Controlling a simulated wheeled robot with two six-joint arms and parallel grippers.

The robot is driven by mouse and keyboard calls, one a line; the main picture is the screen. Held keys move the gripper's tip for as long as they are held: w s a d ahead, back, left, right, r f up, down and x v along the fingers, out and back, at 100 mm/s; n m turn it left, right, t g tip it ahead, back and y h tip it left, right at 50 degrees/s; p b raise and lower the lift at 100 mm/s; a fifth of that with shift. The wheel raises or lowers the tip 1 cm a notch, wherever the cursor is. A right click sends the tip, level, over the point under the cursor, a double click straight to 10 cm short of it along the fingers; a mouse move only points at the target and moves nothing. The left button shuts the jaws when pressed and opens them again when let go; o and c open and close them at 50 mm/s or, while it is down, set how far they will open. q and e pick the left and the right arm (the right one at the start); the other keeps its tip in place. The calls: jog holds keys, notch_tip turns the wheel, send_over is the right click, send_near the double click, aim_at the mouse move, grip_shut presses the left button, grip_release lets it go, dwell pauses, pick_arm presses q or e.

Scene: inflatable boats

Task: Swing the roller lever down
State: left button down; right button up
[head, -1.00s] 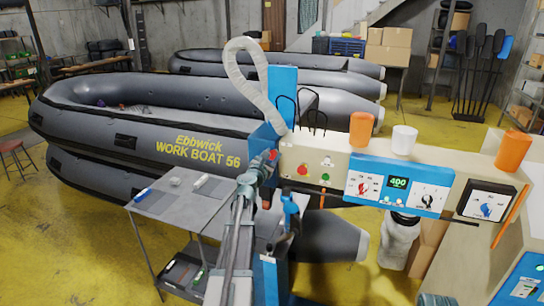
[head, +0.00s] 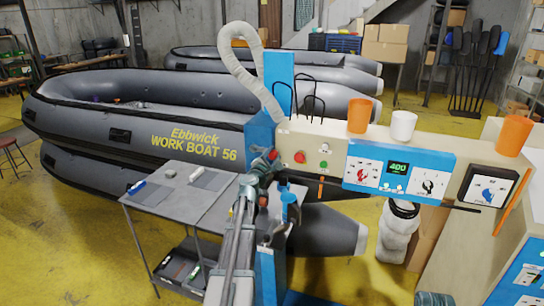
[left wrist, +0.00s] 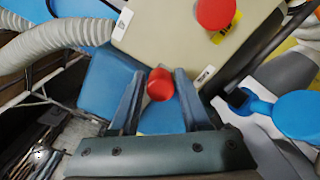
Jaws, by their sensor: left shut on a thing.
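The red knob of the roller lever shows in the left wrist view (left wrist: 160,84), between the two blue-grey fingers of my left gripper (left wrist: 158,98). The fingers are shut on it. In the head view the left gripper (head: 259,164) is at the left end of the cream machine housing (head: 325,135), beside a blue upright (head: 279,80). A small red knob tip (head: 272,154) shows at its fingers. Most of the lever's arm is hidden. My right gripper is not in view.
A blue-handled part (head: 291,203) stands just below and right of the left gripper; it shows large in the left wrist view (left wrist: 300,115). A grey table (head: 165,200) with small items is to the left. Orange (head: 360,115) and white (head: 403,125) cups stand on the housing.

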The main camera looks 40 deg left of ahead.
pick_arm(q)
jog(key=shift+s+a+f+m+b, duration=0.1)
jog(key=shift+a+f+m+b, duration=0.15)
jog(key=shift+f+m+b, duration=0.75)
jog(key=shift+s+a+f+m+b, duration=0.1)
jog(key=shift+a+f+m+b, duration=0.1)
jog(key=shift+f+m+b, duration=0.75)
jog(key=shift+s+a+f+m+b, duration=0.1)
jog(key=shift+a+f+m+b, duration=0.4)
jog(key=shift+m, duration=0.95)
jog(key=shift+d+f, duration=0.15)
jog(key=shift+d, duration=0.1)
jog(key=c, duration=0.8)
grip_release()
jog(key=shift+o, duration=1.4)
jog(key=shift+a, duration=0.15)
jog(key=shift+s, duration=0.1)
jog(key=v, duration=1.3)
jog(key=shift+s, duration=0.35)
